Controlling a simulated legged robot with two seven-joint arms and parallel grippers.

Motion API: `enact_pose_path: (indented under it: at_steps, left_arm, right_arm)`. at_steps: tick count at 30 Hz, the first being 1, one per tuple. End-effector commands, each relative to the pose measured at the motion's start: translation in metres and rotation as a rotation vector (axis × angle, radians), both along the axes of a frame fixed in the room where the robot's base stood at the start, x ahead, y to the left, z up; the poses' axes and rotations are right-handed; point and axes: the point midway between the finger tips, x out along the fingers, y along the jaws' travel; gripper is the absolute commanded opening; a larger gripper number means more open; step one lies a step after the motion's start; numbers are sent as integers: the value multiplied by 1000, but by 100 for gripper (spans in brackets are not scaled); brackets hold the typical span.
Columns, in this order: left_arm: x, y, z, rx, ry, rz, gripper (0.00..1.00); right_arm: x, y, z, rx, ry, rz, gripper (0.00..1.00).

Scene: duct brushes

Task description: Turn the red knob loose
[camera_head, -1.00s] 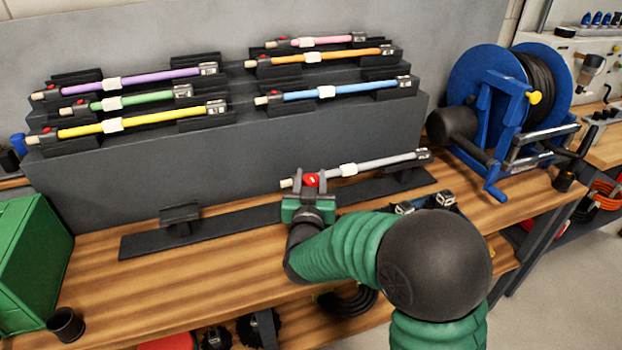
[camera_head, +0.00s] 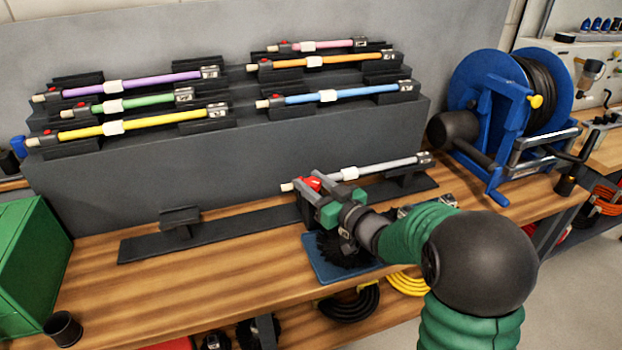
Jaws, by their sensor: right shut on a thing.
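The red knob (camera_head: 309,184) sits near the left end of a grey rod (camera_head: 390,166) on the low black stand in front of the rack. My right gripper (camera_head: 318,190) is at the knob, coming from the front right, and is shut on it. The fingers hide part of the knob. The rod's pale tip (camera_head: 287,187) shows to the left of the fingers. My left gripper is not in view.
A grey stepped rack (camera_head: 230,160) behind holds several coloured rods with red knobs. A blue hose reel (camera_head: 505,100) stands at the right. A round black brush on a blue mat (camera_head: 318,272) lies below my wrist.

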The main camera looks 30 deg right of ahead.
Motion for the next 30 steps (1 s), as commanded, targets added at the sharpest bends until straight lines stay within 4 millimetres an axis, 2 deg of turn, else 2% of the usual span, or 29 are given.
enact_pose_path:
  at_steps: [1, 15, 21, 30]
  left_arm:
    - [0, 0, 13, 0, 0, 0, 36]
    - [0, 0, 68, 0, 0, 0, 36]
    - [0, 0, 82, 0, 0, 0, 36]
    - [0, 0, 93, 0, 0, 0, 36]
  right_arm:
    - [0, -4, 8, -1, -3, 37, 0]
    - [1, -3, 8, -1, -4, 484, 0]
    - [0, -3, 6, -1, -7, 647, 0]
    - [1, -2, 6, -1, -10, 807, 0]
